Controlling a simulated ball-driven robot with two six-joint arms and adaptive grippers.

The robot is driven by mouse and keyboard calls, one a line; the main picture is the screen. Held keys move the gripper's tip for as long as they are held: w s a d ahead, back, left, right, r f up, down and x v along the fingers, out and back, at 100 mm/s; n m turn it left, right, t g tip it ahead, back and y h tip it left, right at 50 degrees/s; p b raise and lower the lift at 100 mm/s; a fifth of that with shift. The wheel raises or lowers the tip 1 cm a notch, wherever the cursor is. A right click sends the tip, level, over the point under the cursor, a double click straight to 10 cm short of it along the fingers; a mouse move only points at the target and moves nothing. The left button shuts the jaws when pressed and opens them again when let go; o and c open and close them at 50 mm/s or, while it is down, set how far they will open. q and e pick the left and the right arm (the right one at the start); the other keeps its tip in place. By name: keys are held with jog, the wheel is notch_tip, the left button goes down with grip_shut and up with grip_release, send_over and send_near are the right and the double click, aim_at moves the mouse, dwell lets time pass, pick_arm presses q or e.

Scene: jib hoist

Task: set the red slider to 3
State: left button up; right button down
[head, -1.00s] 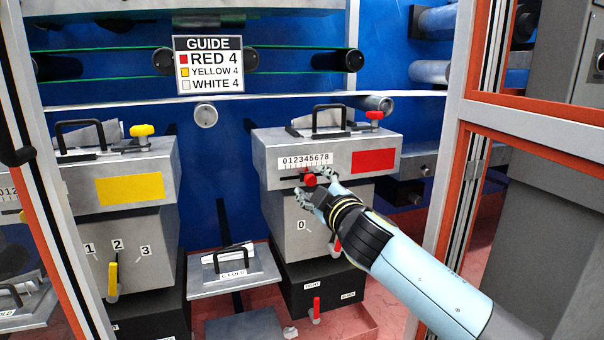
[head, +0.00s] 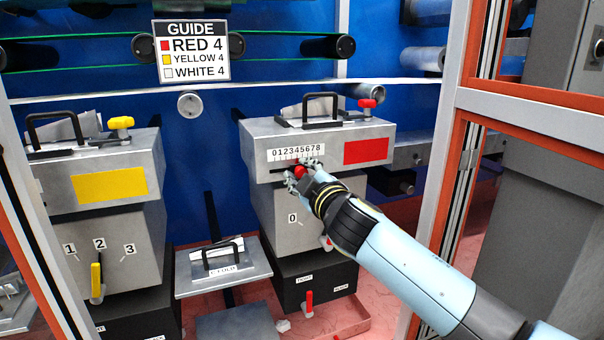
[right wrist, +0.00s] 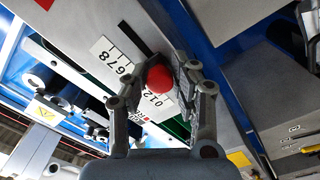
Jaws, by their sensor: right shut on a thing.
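The red slider (head: 301,171) is a round red knob in a slot below a white scale (head: 296,153) numbered 0 to 8, on the grey housing with the red panel. My right gripper (head: 299,175) is shut on this knob from the front. In the right wrist view the red knob (right wrist: 159,79) sits between the two fingers (right wrist: 158,88) and hides the middle digits; 0, 1, 2 and 6, 7, 8 show. The knob is near the middle of the scale; its exact number cannot be told. My left gripper is not in view.
The guide sign (head: 192,51) reads red 4, yellow 4, white 4. A yellow-panelled unit (head: 110,187) stands at left. A red-topped clamp (head: 367,104) and black handle (head: 323,96) top the red unit. An orange-edged door frame (head: 455,150) borders my arm at right.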

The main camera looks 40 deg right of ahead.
jog(key=shift+w+a, duration=0.15)
jog(key=shift+a, duration=0.45)
jog(key=c, duration=1.1)
grip_release()
jog(key=v, duration=1.2)
jog(key=shift+f, duration=0.1)
jog(key=s+f+m+g+y, duration=0.1)
jog(key=s+f+g, duration=0.25)
jog(key=f, duration=0.75)
jog(key=s+f+m+g, duration=0.15)
jog(key=s+f, duration=0.25)
jog(key=f, duration=0.7)
jog(key=s+f+g+y, duration=0.1)
jog(key=s+f+g, duration=0.2)
jog(key=f, duration=0.8)
jog(key=s+f+m+g, duration=0.2)
jog(key=s+f+g, duration=0.2)
jog(key=s+f, duration=1)
jog(key=s+f+m+g, duration=0.1)
jog(key=s+f, duration=0.1)
jog(key=s, duration=0.5)
jog(key=s+f+m+g+y, duration=0.1)
jog(key=s+f+g, duration=0.1)
jog(key=s, duration=0.5)
jog(key=s+a+f+m+g, duration=0.1)
jog(key=s+f, duration=0.2)
jog(key=s, duration=0.5)
jog(key=shift+a+f+g+y, duration=0.1)
jog(key=shift+f+g+y, duration=0.1)
jog(key=shift+g+y, duration=0.15)
